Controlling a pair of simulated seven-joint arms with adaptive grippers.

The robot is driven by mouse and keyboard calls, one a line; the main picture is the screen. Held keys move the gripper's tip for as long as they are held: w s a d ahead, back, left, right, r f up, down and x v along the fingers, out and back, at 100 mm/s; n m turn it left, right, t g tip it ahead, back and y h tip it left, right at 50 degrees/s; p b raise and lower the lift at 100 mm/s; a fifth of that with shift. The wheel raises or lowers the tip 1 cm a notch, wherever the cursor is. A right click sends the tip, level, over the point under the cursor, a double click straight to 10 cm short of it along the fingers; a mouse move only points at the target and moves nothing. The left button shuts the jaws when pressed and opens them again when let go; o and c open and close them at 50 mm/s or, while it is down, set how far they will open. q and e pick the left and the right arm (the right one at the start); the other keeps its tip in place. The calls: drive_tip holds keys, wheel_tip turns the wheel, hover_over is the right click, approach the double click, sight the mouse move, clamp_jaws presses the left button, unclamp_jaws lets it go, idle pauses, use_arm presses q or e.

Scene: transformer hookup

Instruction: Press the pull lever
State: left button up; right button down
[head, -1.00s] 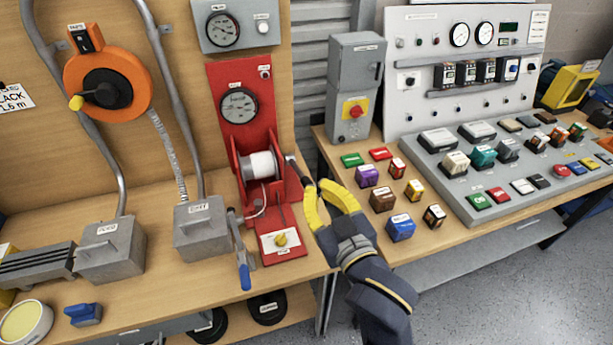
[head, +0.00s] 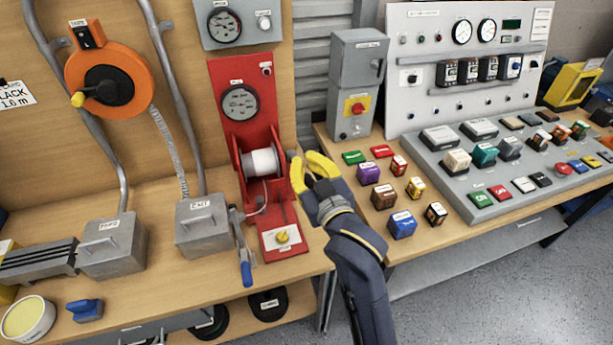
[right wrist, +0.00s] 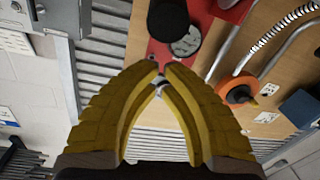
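The red pull unit (head: 226,90) stands on the bench with a gauge, a white drum (head: 262,163) and a yellow knob on its base. The pull lever is at the drum's right side, mostly hidden behind my right gripper (head: 304,158) in the head view. In the right wrist view a black rounded grip (right wrist: 168,20), seemingly the lever's, lies beyond the fingertips (right wrist: 161,67). The yellow fingers curve toward each other with a narrow gap at the tips. Nothing is clearly held, and contact with the lever cannot be told. My left gripper is not in view.
A grey box with a red switch (head: 355,107) stands right of my right gripper. Several coloured blocks (head: 384,197) lie on the right bench before the control console (head: 455,180). A blue-handled lever (head: 246,272) is left of the red base.

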sight(308, 183)
drive_tip(key=shift+w+f, duration=0.3)
drive_tip(key=shift+f, duration=0.25)
drive_tip(key=shift+w+f, duration=0.25)
drive_tip(key=shift+f, duration=0.25)
drive_tip(key=shift+s+d+f, duration=0.15)
drive_tip(key=shift+f, duration=0.4)
drive_tip(key=shift+s+d+f, duration=0.1)
drive_tip(key=shift+d+f, duration=0.05)
drive_tip(key=shift+f, duration=0.15)
